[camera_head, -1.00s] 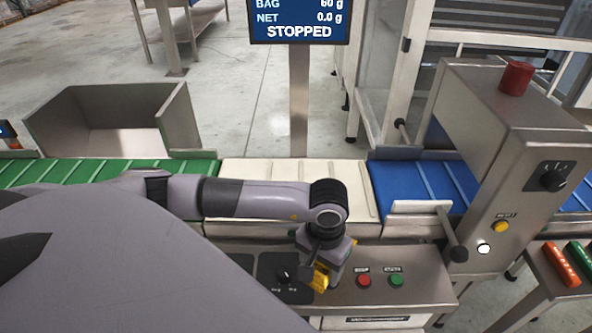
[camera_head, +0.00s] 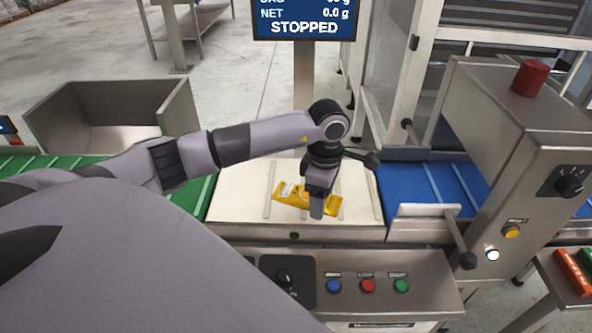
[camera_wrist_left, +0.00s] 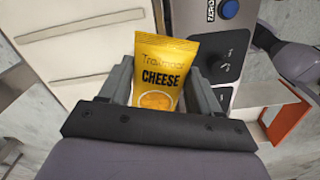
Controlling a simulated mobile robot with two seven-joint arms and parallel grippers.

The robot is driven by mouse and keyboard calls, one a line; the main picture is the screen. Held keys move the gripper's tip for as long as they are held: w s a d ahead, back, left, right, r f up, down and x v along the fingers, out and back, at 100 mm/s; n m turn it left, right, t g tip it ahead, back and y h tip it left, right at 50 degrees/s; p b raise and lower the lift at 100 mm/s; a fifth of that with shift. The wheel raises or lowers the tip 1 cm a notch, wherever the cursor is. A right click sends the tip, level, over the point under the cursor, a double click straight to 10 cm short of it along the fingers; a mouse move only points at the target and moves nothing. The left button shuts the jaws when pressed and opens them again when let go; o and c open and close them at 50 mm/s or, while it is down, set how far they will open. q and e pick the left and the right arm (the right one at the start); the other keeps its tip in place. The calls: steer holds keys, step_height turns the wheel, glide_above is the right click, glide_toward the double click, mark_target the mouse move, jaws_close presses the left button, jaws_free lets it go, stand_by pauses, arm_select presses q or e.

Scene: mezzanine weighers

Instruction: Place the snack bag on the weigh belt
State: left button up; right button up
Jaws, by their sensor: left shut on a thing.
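The snack bag (camera_head: 290,193) is yellow and lies across my left gripper, over the white weigh belt (camera_head: 237,190). In the left wrist view the snack bag (camera_wrist_left: 160,72) shows the word CHEESE and sits between the two fingers. My left gripper (camera_head: 317,205) is shut on it; the fingers also show in the left wrist view (camera_wrist_left: 163,88). I cannot tell whether the bag touches the belt. The display (camera_head: 304,18) reads STOPPED and NET 0.0 g. My right gripper is not in view.
A green belt (camera_head: 192,195) adjoins on the left and a blue belt (camera_head: 440,182) on the right. A steel housing with a red top button (camera_head: 529,77) stands at right. The front panel (camera_head: 365,308) has several buttons. An open steel bin (camera_head: 185,108) stands behind the green belt.

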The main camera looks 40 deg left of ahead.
arm_select(q)
steer(key=w+a+r+n, duration=0.3)
steer(key=a+r+n, duration=0.1)
steer(key=n, duration=0.7)
step_height(320, 180, up, 10)
steer(key=n+b, duration=0.2)
steer(key=n, duration=2.7)
glide_above(295, 178)
steer(key=s+d, duration=0.2)
steer(key=s, duration=0.1)
steer(key=f, duration=1.9)
steer(key=shift+w+d+f+b, duration=0.15)
steer(key=shift+d+f+b, duration=0.05)
steer(key=shift+f+b, duration=0.2)
steer(key=shift+f, duration=0.1)
steer(key=o, duration=1)
steer(key=shift+o, duration=0.2)
step_height(295, 178, up, 12)
